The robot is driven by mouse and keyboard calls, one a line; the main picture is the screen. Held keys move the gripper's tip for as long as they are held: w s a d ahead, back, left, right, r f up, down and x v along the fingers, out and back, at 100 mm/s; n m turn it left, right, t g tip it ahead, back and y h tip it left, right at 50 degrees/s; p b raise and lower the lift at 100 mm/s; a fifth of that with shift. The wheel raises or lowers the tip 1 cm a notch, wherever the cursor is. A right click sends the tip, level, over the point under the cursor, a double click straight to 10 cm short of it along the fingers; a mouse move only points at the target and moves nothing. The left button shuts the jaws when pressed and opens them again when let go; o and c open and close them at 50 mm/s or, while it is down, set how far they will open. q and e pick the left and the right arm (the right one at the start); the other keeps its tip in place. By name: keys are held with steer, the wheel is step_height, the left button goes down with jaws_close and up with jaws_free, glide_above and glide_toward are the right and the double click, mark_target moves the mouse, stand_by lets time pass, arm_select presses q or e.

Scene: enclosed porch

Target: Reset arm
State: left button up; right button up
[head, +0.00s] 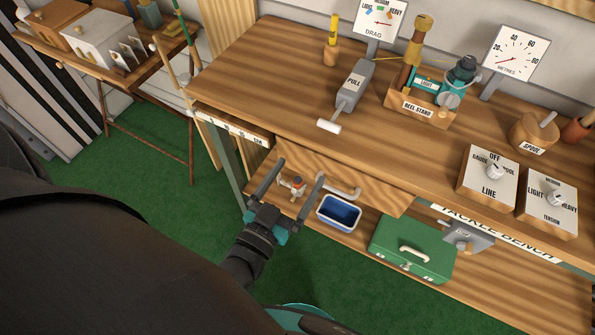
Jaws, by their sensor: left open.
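My left gripper (299,169) is open, with its two dark fingers spread in front of the tackle bench (240,75), below its top's front edge. A small orange-and-white item (291,186) shows between the fingers, further back; I cannot tell whether anything touches it. Nothing appears to be held. A pale curved handle (340,189) on the wooden front panel is just right of the right finger. My dark left arm fills the lower left. My right gripper is not in view.
A blue tub (338,213) and a green box (412,248) sit on the lower shelf. A reel stand (418,108), PULL handle (352,88), LINE box (487,178) and TENSION box (548,205) stand on top. Green floor (150,155) is open at left, before a side table (90,50).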

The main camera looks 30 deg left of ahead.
arm_select(q)
steer(key=s+d+f+m+g+h+b, duration=0.1)
steer(key=s+f+g, duration=0.4)
steer(key=f, duration=0.9)
steer(key=s+f+m+g+b, duration=0.1)
steer(key=s+f+g, duration=0.3)
steer(key=f, duration=1)
steer(key=s+a+f+g, duration=0.2)
steer(key=s+f+g, duration=0.2)
steer(key=s, duration=0.5)
steer(key=s+a+f+g+y+b, duration=0.1)
steer(key=s+f+g, duration=0.3)
steer(key=s+f, duration=0.5)
steer(key=shift+s+a+f+y+b, duration=0.25)
steer(key=shift+a+f+y+b, duration=0.05)
steer(key=shift+a, duration=0.55)
